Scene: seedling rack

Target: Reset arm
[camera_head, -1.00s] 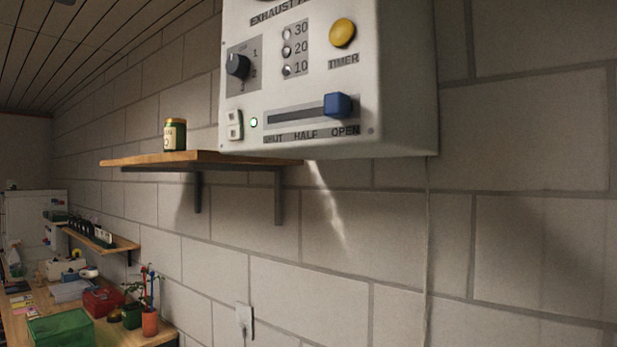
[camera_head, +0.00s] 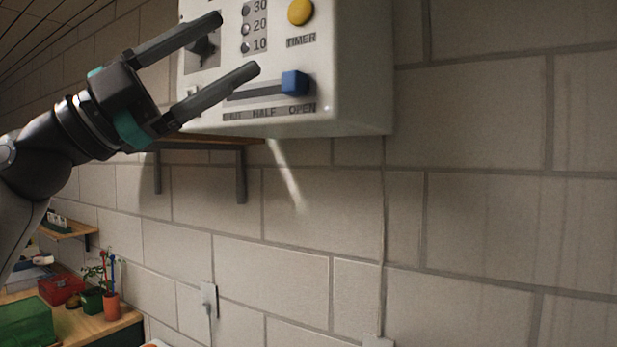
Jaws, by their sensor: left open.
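My left gripper (camera_head: 238,43) comes in from the left with its two dark fingers apart and nothing between them. It is in front of the left part of a white control box (camera_head: 352,90) on the wall. Its fingers overlap the dark knob (camera_head: 205,47) and the left end of the slider slot in the picture; I cannot tell whether they touch the box. The blue slider handle (camera_head: 294,83) is at the right end, above the word OPEN. A yellow timer button (camera_head: 300,11) is above it. My right gripper is not in view.
A wooden shelf on dark brackets (camera_head: 241,175) is under the box, partly hidden by my left arm. A bench at lower left holds a green bin (camera_head: 25,322), a red box (camera_head: 61,288) and potted plants (camera_head: 111,304). The wall on the right is bare.

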